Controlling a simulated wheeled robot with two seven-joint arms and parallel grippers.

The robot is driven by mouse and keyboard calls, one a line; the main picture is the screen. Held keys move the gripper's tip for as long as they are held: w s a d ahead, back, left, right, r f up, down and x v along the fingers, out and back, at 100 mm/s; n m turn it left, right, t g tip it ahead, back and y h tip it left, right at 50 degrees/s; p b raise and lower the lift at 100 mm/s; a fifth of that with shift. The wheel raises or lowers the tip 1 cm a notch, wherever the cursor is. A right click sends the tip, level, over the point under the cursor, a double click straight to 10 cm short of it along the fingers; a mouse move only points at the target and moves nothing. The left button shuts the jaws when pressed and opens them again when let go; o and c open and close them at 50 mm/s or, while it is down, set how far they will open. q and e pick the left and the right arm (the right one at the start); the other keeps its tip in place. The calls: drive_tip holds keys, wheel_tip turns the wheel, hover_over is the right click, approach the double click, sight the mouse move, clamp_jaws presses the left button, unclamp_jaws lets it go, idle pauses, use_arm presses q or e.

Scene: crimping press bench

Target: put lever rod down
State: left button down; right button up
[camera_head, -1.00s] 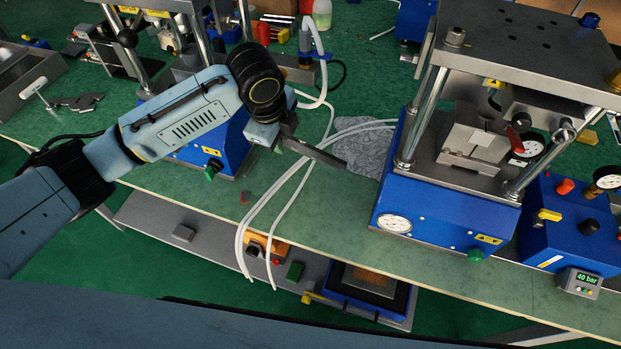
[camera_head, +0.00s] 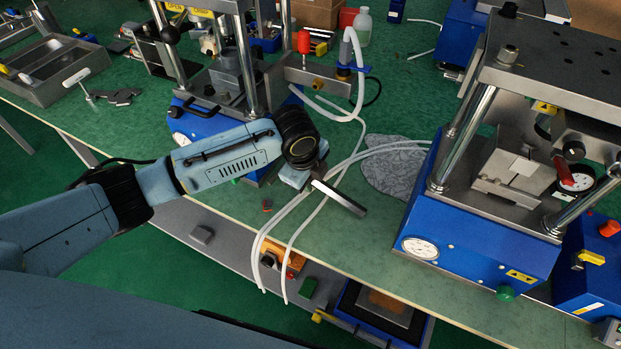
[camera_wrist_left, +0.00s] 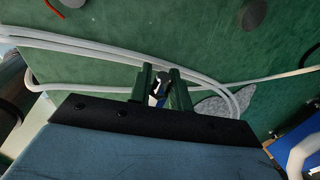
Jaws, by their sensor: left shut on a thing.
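My left gripper (camera_head: 318,176) is in the middle of the head view, over the green bench top (camera_head: 225,205) near its front edge. Most of the rod is hidden there. My right gripper is in neither view.
White hoses (camera_head: 281,227) run under the rod and over the front edge. A grey patterned mat (camera_head: 394,168) lies to the right, before a blue press (camera_head: 470,248). Another blue press (camera_head: 197,122) stands behind my arm. A grey tray (camera_head: 53,71) is at far left.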

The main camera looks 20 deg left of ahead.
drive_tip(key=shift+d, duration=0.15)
use_arm(q)
drive_tip(key=c, duration=1.4)
unclamp_jaws()
drive_tip(key=shift+f, duration=0.1)
drive_tip(key=shift+c, duration=0.2)
drive_tip(key=shift+o, duration=0.7)
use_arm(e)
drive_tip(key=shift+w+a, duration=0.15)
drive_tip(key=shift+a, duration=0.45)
use_arm(q)
drive_tip(key=p+v, duration=0.2)
drive_tip(key=v, duration=1)
drive_tip(key=shift+p, duration=0.4)
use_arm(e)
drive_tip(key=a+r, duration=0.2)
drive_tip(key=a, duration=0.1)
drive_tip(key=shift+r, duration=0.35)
